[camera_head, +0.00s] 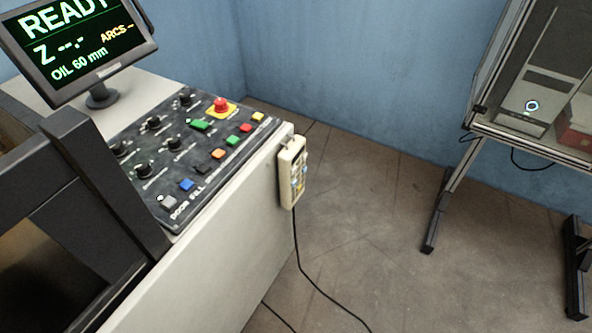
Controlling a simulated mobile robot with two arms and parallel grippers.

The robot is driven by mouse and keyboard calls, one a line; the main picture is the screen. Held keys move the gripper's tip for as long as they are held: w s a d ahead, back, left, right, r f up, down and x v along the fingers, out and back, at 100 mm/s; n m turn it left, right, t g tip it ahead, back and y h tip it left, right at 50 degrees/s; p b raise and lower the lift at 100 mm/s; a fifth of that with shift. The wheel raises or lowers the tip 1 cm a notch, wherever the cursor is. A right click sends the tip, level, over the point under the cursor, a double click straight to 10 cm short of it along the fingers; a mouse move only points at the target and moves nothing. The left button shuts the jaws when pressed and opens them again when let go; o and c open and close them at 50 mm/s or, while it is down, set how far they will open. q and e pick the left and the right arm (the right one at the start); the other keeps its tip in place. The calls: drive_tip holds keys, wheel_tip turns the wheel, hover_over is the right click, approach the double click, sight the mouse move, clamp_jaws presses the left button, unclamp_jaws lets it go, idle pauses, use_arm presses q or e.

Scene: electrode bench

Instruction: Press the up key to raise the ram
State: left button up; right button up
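A cream hand pendant (285,178) hangs upright on the right side of the machine cabinet, with a black cable running from its lower end to the floor. Its small coloured keys (298,180) face right and are seen at a steep angle, so I cannot tell which is the up key. A black control panel (205,150) with knobs and several coloured buttons lies sloped on top of the cabinet. The ram cannot be made out. Neither of my grippers is in view.
A screen (85,45) reading "READY", "Z --.-" and "OIL 60 mm" stands behind the panel. A red emergency button (221,104) tops the panel. A framed stand (520,140) is at the right. The brown floor (370,230) between is clear except for cables.

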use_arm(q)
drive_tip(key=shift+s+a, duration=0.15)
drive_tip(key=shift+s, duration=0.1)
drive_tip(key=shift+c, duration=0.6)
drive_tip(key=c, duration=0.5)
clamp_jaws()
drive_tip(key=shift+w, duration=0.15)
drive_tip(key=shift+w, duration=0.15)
